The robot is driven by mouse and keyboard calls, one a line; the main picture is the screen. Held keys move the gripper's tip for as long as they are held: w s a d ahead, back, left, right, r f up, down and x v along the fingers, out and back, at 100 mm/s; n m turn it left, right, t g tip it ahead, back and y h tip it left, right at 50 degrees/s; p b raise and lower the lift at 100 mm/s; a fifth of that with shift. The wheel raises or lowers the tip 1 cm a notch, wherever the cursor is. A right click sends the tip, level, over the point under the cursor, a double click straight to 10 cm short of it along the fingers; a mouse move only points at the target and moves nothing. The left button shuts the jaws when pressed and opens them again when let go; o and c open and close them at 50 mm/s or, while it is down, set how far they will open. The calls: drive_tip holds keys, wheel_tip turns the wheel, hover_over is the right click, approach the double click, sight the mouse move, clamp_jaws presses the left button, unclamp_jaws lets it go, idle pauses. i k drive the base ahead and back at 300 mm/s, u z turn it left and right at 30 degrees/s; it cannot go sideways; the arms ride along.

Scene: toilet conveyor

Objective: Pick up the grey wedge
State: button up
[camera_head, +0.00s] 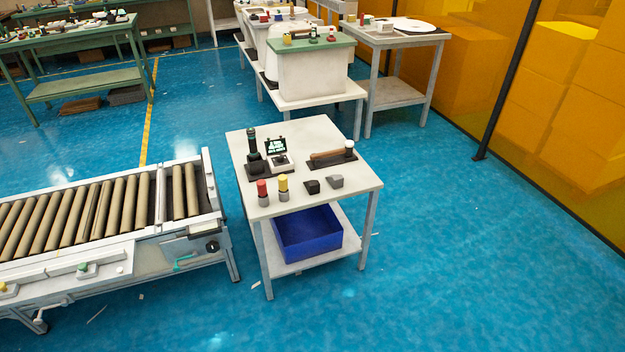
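The grey wedge (335,181) lies on top of the white table (358,193), near its front right part. A black wedge-like block (312,187) sits just to its left, with a small gap between them. My gripper is not in the camera view, so I cannot see whether it is open or shut.
On the same table are a red-topped (262,192) and a yellow-topped cylinder (283,187), a small display device (277,155), a dark upright tool (252,148) and a mallet (332,153). A blue bin (307,236) is below. A roller conveyor (100,215) stands left. Floor at right is clear.

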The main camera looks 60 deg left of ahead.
sight(337, 181)
drive_tip(key=u, duration=0.35)
drive_tip(key=k, duration=0.3)
drive_tip(key=u, duration=2.85)
drive_tip(key=k, duration=0.65)
drive_tip(key=z, duration=0.4)
drive_tip(key=i, duration=0.8)
drive_tip(key=z, duration=0.1)
